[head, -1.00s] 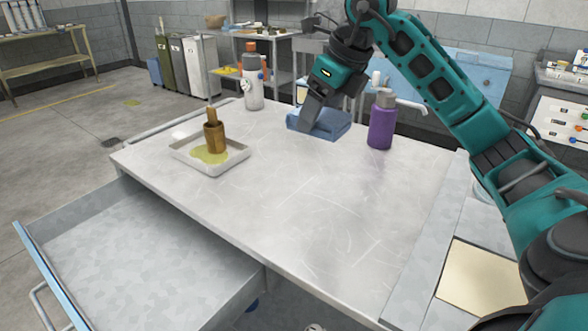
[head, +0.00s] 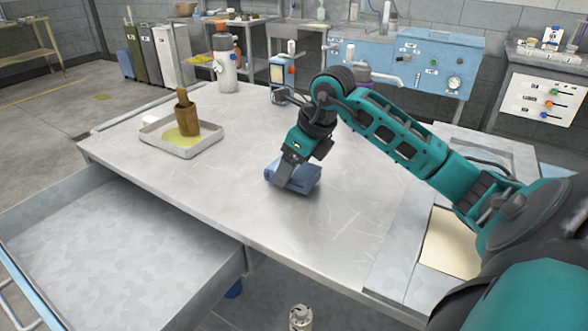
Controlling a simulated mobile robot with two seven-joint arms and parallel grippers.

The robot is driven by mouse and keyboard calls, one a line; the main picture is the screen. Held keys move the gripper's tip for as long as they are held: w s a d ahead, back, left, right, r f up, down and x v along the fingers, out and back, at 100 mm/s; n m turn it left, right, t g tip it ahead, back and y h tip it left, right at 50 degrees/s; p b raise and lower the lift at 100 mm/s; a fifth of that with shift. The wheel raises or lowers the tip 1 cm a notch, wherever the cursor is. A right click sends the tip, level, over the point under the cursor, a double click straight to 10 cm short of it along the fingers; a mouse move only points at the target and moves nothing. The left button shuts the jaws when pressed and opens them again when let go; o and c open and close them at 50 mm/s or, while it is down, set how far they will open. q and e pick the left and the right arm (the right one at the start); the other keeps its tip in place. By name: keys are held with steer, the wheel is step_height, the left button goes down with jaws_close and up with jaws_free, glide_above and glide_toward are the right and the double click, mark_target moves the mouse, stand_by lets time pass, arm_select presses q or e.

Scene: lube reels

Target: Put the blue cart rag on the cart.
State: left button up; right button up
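The blue cart rag (head: 301,179) is a folded bundle over the middle of the metal worktop (head: 230,195). My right gripper (head: 279,177) comes down on the rag's left side and is shut on it. One finger covers part of the rag, and I cannot tell whether its underside touches the worktop. I cannot pick out a separate cart in this view. My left gripper is not in view.
A grey-white bottle (head: 225,75) stands behind. My arm partly hides a purple bottle (head: 363,76). The front worktop is clear.

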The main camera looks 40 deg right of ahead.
steer(key=shift+f, duration=0.4)
steer(key=o, duration=1)
steer(key=shift+f, duration=0.1)
steer(key=shift+o, duration=0.2)
steer(key=shift+r, duration=0.25)
steer(key=v, duration=1)
steer(key=shift+s+d+r+p, duration=0.1)
steer(key=shift+s+r+p, duration=0.15)
steer(key=shift+p, duration=0.15)
steer(key=shift+s+r, duration=0.2)
steer(key=shift+r, duration=0.35)
